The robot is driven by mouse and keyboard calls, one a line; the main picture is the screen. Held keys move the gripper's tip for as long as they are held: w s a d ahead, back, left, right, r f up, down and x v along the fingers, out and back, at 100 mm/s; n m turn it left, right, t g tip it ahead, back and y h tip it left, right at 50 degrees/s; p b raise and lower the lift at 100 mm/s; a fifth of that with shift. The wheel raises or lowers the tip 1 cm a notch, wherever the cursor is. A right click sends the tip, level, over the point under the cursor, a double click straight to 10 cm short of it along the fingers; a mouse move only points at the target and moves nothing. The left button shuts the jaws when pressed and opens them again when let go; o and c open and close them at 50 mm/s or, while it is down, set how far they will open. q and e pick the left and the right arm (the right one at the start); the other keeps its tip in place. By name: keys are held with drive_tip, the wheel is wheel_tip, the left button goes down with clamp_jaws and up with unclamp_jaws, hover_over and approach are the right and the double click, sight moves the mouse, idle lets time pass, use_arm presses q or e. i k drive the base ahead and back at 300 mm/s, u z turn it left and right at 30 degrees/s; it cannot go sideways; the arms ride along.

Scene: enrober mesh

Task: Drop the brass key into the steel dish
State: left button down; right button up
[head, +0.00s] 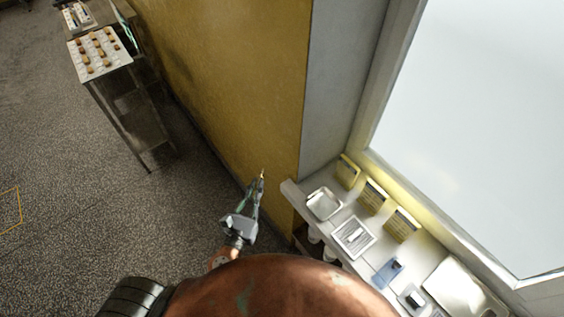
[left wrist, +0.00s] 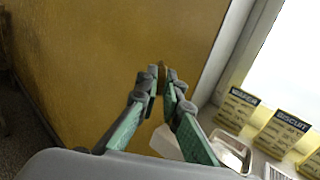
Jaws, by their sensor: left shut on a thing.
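My left gripper (head: 261,181) is shut on the brass key (head: 263,174), a small gold-coloured piece at its fingertips. The key also shows in the left wrist view (left wrist: 162,72), between the fingertips, against the yellow wall. The gripper is to the left of the dish in the head view, beyond the shelf's end. My right gripper is not in view.
The white shelf (head: 291,189) also carries yellow cards (head: 373,195), a white tray (head: 353,237), a blue item (head: 388,273) and other things towards the right. The yellow wall (head: 230,80) stands behind the gripper. A rack with a board of brown pieces (head: 100,52) stands far left. Open floor lies left.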

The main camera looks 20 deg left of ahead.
sight(319, 201)
drive_tip(key=u, duration=0.95)
drive_tip(key=k, duration=1.2)
drive_tip(key=z, duration=1.35)
drive_tip(key=i, duration=0.5)
drive_tip(key=z, duration=0.05)
